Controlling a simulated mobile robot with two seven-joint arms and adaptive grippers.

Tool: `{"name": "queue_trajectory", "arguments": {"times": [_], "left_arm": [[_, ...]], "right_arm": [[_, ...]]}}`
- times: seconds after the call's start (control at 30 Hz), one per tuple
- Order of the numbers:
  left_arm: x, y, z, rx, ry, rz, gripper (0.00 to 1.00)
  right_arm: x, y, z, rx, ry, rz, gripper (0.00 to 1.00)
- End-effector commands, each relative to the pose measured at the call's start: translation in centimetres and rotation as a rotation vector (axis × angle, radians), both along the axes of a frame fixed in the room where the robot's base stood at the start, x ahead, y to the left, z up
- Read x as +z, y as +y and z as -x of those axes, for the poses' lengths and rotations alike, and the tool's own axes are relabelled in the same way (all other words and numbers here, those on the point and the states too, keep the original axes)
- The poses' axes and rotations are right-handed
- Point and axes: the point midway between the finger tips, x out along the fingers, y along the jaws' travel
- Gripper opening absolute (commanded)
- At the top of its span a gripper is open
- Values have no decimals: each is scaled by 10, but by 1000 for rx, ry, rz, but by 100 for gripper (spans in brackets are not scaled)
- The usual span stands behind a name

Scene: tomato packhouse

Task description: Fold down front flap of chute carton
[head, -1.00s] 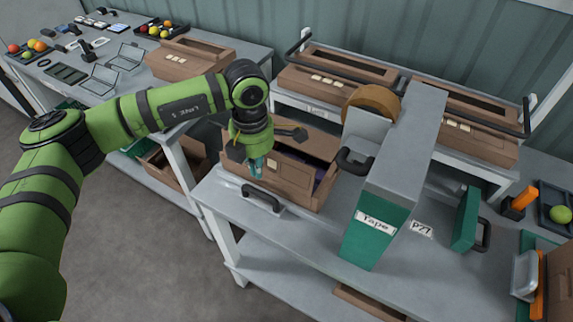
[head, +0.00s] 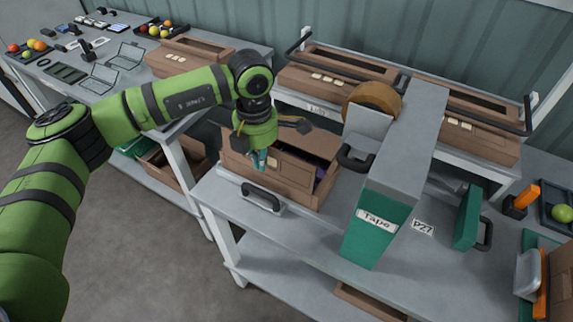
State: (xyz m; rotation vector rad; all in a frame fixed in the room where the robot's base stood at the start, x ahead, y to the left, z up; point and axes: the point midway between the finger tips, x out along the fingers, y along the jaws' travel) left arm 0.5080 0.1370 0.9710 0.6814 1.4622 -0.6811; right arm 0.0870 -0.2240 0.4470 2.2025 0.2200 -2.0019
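The chute carton (head: 283,175) is a brown box on the grey bench, left of the tape machine. Its top is partly open, with a dark interior showing at its right end. My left gripper (head: 260,160) points down at the carton's front left upper edge, in front of the front wall in the picture. Its teal fingertips look close together, but the gap between them is too small to make out. Whether they touch the carton cannot be told. My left arm hides the carton's back left part. My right gripper is not in view.
The tape machine (head: 405,130) with a brown roll (head: 373,101) stands just right of the carton. A black handle (head: 262,197) sits at the bench's front edge. More cartons (head: 338,78) lie behind on a rack. The bench (head: 318,235) in front is mostly clear.

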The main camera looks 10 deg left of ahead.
Motion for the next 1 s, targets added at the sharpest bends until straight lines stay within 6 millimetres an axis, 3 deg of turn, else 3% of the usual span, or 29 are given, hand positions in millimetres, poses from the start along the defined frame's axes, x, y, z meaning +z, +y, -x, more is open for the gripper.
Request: {"name": "queue_trajectory", "arguments": {"times": [1.0], "left_arm": [[-4,-15,-39,0,-1,1,0]], "right_arm": [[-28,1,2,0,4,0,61]]}}
